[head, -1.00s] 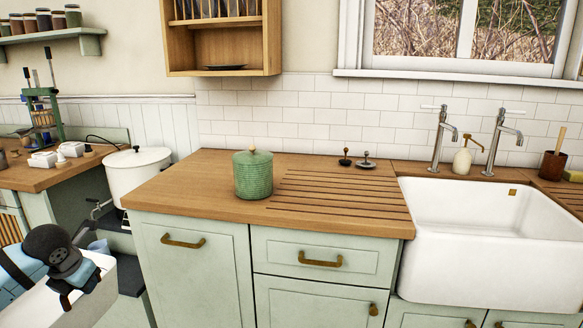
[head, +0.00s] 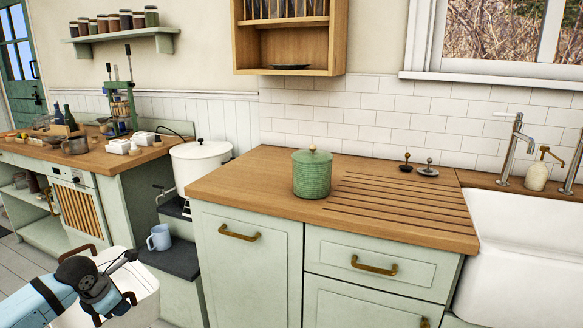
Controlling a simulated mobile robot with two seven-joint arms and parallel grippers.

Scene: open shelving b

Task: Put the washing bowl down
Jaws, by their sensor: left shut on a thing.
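My left gripper (head: 112,283) is shut on the bowl, which is held in front of the cabinets, below worktop height. The arm and gripper cover part of the bowl, so the exact grip point is hard to see. My right gripper is not in view.
A white sink (head: 525,250) is at right. A white lidded pot (head: 200,165) and a blue mug (head: 159,237) stand left of the cabinets.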

